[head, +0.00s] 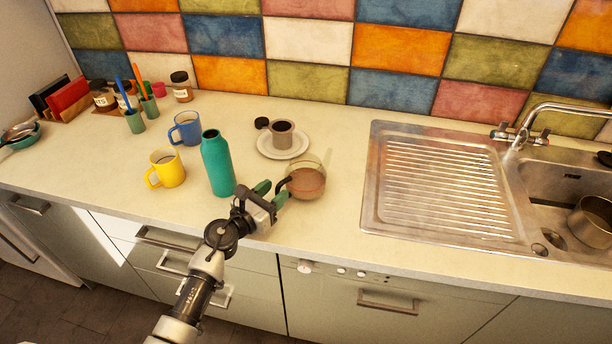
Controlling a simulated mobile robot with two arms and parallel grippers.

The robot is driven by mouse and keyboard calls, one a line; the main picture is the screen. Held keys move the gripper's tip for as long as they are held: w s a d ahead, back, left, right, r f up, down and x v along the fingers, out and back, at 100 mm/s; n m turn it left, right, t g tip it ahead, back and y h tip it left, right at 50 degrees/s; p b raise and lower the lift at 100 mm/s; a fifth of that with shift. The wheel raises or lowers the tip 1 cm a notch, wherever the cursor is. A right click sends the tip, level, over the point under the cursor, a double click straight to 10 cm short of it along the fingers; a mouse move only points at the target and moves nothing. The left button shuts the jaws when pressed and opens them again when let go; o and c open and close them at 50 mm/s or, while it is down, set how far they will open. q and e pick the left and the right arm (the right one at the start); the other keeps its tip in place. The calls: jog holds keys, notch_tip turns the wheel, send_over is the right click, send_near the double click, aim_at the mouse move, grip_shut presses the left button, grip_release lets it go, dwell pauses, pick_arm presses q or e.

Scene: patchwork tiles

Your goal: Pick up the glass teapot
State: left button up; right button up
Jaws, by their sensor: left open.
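The glass teapot (307,182) stands on the pale counter, holding brown liquid. Its dark handle points left, toward my left gripper (273,188). My left gripper is open, with its green fingers close to the handle. I cannot tell whether the fingers touch the handle or lie on either side of it. My right gripper is not in view.
A green bottle (217,165) stands close to the left of my left gripper. A brown cup (281,134) on a white saucer (296,152) stands behind the teapot. Yellow (167,170) and blue (187,128) mugs stand farther left. The steel sink's drainboard (440,185) lies right, with bare counter before it.

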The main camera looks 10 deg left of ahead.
pick_arm(q)
jog(key=shift+x, duration=1.2)
jog(key=shift+s, duration=0.1)
grip_shut()
jog(key=shift+r, duration=0.1)
